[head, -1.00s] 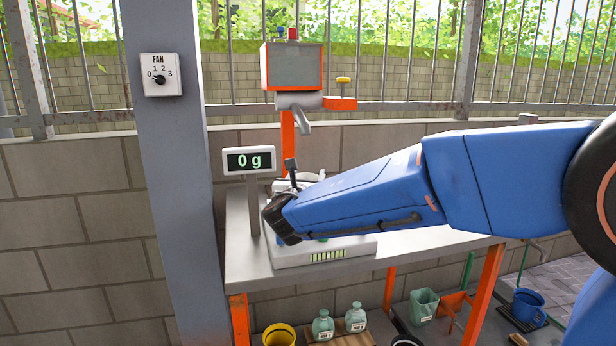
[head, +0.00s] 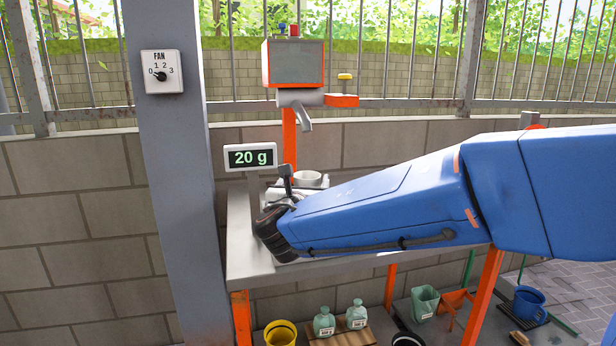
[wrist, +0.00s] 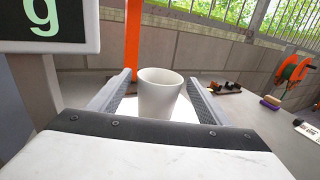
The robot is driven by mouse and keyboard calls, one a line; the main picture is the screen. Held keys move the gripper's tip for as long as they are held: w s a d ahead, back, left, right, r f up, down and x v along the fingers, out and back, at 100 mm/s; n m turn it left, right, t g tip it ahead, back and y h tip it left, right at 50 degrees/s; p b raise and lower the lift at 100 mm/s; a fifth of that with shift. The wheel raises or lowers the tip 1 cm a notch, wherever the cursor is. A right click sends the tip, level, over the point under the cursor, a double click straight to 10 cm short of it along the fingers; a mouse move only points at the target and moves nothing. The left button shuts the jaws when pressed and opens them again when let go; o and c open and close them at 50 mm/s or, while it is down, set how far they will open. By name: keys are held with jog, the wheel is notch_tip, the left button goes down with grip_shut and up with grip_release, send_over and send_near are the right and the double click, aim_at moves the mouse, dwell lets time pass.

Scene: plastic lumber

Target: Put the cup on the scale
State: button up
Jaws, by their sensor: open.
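The white cup (wrist: 160,98) stands upright between my gripper's two fingers in the wrist view. It rests on a bright white surface, the plate of the scale (wrist: 127,110). My gripper (wrist: 158,78) is open, with a gap showing on each side of the cup. The scale's display (head: 250,158) reads 20 g in the head view. My arm hides most of the scale's body there. A white rim shows just behind my wrist in the head view, probably the cup's.
The metal table (head: 245,255) has orange legs. An orange-framed machine with a grey spout (head: 304,123) stands behind the scale. A grey pillar (head: 180,200) with a fan dial is at left.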

jog(key=shift+s+a, duration=0.15)
jog(key=shift+s, duration=1.2)
jog(key=shift+s+a, duration=0.1)
jog(key=shift+s, duration=1.25)
jog(key=shift+s, duration=0.1)
